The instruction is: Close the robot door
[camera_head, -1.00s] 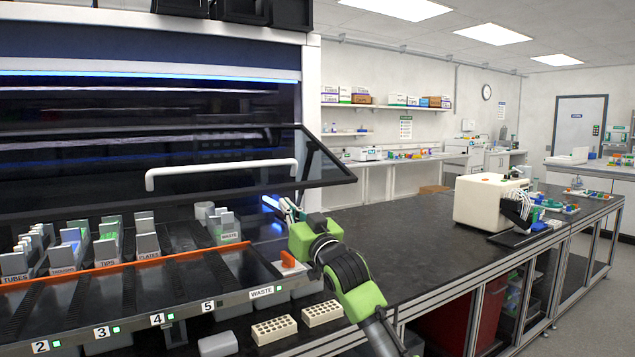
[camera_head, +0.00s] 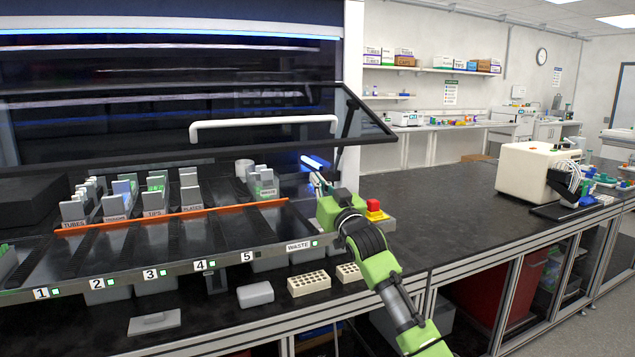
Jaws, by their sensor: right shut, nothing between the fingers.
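The robot door (camera_head: 362,140) is a dark glass panel with a black frame, tilted out and open at the front of the big lab machine. Its white bar handle (camera_head: 262,123) runs along the panel. My right gripper (camera_head: 312,168) is at the machine's right end, below the door's lower right corner and apart from the handle. It is shut and empty, its fingers partly hidden by my green wrist. My left gripper is not in the view.
A red button on a yellow base (camera_head: 374,208) is beside my right wrist. A white device (camera_head: 533,170) stands on the black bench (camera_head: 440,215), which has clear room between.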

